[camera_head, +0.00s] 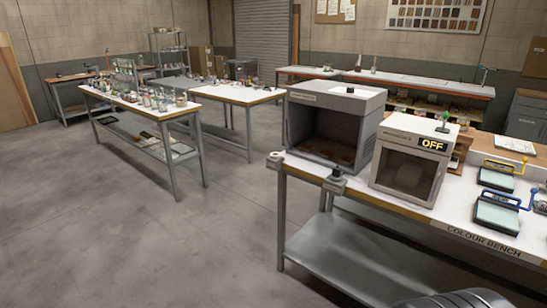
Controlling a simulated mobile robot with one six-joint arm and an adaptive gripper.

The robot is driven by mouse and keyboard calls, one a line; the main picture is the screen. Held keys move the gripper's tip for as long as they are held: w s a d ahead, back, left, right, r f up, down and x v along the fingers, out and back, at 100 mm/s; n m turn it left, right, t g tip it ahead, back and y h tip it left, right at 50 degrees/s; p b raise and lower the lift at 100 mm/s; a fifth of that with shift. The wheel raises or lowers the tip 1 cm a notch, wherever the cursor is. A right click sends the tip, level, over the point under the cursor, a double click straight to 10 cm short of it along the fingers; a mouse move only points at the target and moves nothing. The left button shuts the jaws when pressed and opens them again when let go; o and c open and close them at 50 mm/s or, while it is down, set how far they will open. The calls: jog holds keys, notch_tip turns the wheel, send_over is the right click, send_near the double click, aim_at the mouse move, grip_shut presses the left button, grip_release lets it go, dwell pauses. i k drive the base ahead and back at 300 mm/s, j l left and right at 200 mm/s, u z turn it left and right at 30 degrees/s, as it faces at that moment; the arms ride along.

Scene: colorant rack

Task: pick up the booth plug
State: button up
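A small black plug-like piece (338,172) sits on a grey block (334,184) at the front edge of the colour bench, just left of the white box; it may be the booth plug, but it is too small to be sure. The grey booth (301,110) stands behind it with its front open and its inside dark. A second grey block (274,159) is at the bench's left corner. I cannot make out a cord. My gripper is not in view; only a dark rounded shape, perhaps part of me, shows at the bottom edge.
The white box (408,158) bears an OFF sign (432,144) and a green-topped piece (443,119). Framed pads with yellow (497,174) and blue (497,212) handles lie to the right. The bench has a lower shelf (335,257). The floor (130,230) at left is clear.

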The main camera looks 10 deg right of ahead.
aim_at(337, 172)
jog(key=i+z, duration=0.15)
jog(key=z, duration=0.5)
jog(key=i+j+z, duration=0.4)
jog(key=i+j, duration=0.2)
jog(key=i, duration=0.3)
jog(key=i+j+z, duration=0.4)
jog(key=i+j, duration=0.4)
jog(key=j, duration=0.1)
